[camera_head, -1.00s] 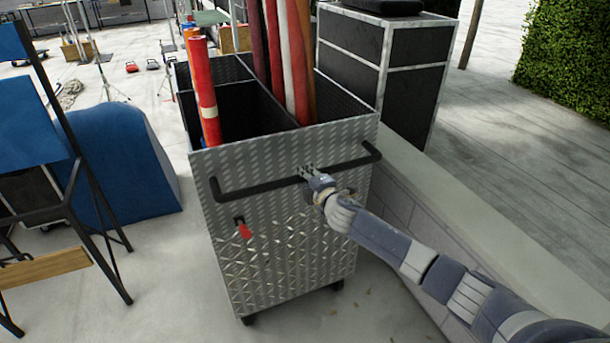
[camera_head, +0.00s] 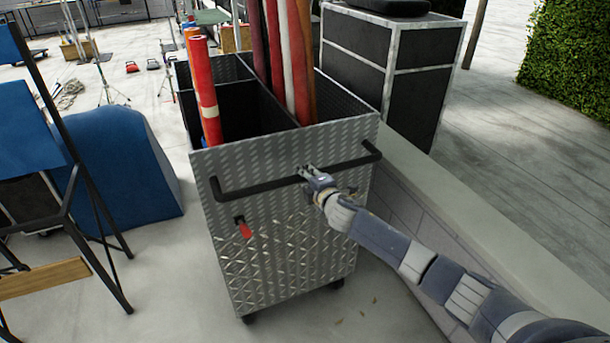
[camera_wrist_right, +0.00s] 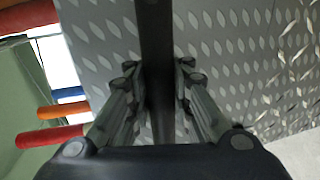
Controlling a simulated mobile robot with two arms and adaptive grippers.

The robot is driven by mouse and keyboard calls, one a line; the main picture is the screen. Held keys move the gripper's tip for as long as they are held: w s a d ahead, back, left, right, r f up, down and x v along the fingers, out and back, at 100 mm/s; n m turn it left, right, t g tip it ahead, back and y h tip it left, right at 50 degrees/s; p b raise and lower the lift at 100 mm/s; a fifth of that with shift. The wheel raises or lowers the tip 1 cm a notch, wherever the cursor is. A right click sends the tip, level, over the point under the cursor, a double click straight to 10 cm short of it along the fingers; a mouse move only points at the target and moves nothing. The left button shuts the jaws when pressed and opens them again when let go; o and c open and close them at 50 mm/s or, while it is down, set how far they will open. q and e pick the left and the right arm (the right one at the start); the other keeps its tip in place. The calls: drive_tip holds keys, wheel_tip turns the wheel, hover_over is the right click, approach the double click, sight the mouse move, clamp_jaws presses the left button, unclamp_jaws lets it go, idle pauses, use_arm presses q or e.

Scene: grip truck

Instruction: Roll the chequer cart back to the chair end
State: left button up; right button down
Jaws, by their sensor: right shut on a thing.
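The chequer cart (camera_head: 280,225) is a metal box of chequer plate on castors, in the middle of the head view. A black handle bar (camera_head: 255,189) runs across its near face. My right gripper (camera_head: 307,174) is shut on the handle bar near its middle. In the right wrist view the bar (camera_wrist_right: 156,60) runs between the two fingers (camera_wrist_right: 155,90), with the chequer plate behind it. Red and orange rolls (camera_head: 204,92) and several long tubes (camera_head: 298,60) stand upright in the cart's compartments. My left gripper is not in view.
A blue folding chair (camera_head: 30,120) stands at the left, with a blue wedge-shaped block (camera_head: 125,165) behind it. A black case (camera_head: 385,75) and a low wall (camera_head: 425,220) line the right side. A hedge (camera_head: 570,60) is at the far right.

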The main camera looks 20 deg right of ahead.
drive_tip(key=c, duration=1.5)
unclamp_jaws()
drive_tip(key=shift+r, duration=0.35)
drive_tip(key=shift+o, duration=0.4)
drive_tip(key=shift+f, duration=0.2)
drive_tip(key=shift+s, duration=0.15)
drive_tip(key=s+r, duration=0.2)
drive_tip(key=s, duration=0.9)
drive_tip(key=shift+s+r, duration=0.25)
drive_tip(key=shift+s, duration=0.05)
drive_tip(key=shift+f, duration=0.1)
